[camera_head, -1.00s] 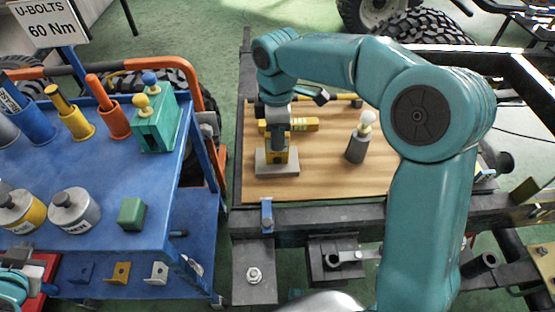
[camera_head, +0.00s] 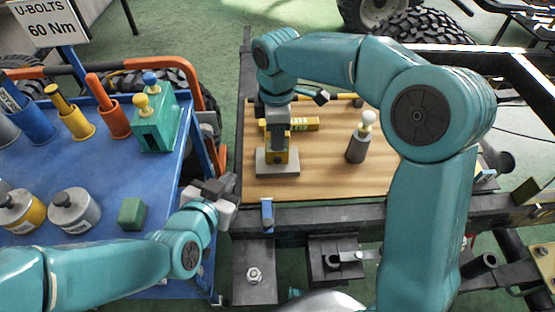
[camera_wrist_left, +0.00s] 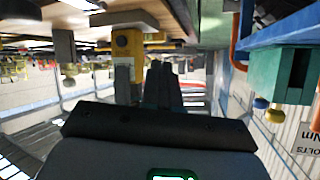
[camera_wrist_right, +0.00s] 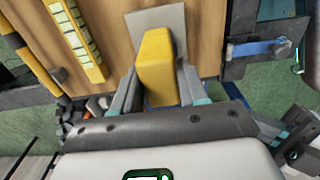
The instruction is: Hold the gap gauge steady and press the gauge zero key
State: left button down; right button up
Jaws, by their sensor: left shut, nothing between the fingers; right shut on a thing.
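The gap gauge, as far as I can tell, is the yellow block (camera_head: 293,157) standing on a pale grey plate on the wooden board. My right gripper (camera_head: 279,148) points down at it from above. In the right wrist view the fingers close on both sides of the yellow block (camera_wrist_right: 157,65). My left gripper (camera_head: 232,186) is shut and empty, between the blue cart and the board's left edge. In the left wrist view its fingers (camera_wrist_left: 162,72) point toward the upright yellow block (camera_wrist_left: 127,42), apart from it. I cannot make out the zero key.
A yellow bar with green cells (camera_head: 303,124) lies behind the gauge. A dark grey cylinder with a pale knob (camera_head: 357,148) stands to its right. The blue cart (camera_head: 105,185) at left holds bottles, a green block (camera_head: 132,213) and a green box with knobs (camera_head: 155,130).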

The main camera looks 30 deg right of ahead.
aim_at(277, 160)
pick_arm(q)
jog(key=s+d+f+g, duration=0.1)
jog(key=s+d, duration=0.1)
jog(key=s+d+f+g, duration=0.1)
jog(key=s+d+f, duration=0.1)
jog(key=s+d, duration=0.1)
jog(key=s+d+f+g, duration=0.1)
jog(key=s+d+f, duration=0.1)
jog(key=s, duration=0.1)
jog(key=shift+d, duration=0.25)
jog(key=shift+w+d, duration=0.65)
jog(key=shift+w, duration=0.65)
jog(key=shift+w+d, duration=0.6)
jog(key=shift+w, duration=0.75)
jog(key=shift+w+d, duration=0.65)
jog(key=shift+w, duration=0.65)
jog(key=shift+w, duration=0.1)
jog(key=shift+w+d, duration=0.15)
jog(key=shift+w, duration=0.15)
jog(key=shift+w+d, duration=0.2)
jog(key=shift+w, duration=0.15)
jog(key=shift+s+a+r, duration=0.1)
jog(key=shift+s+a, duration=0.25)
jog(key=shift+s, duration=0.4)
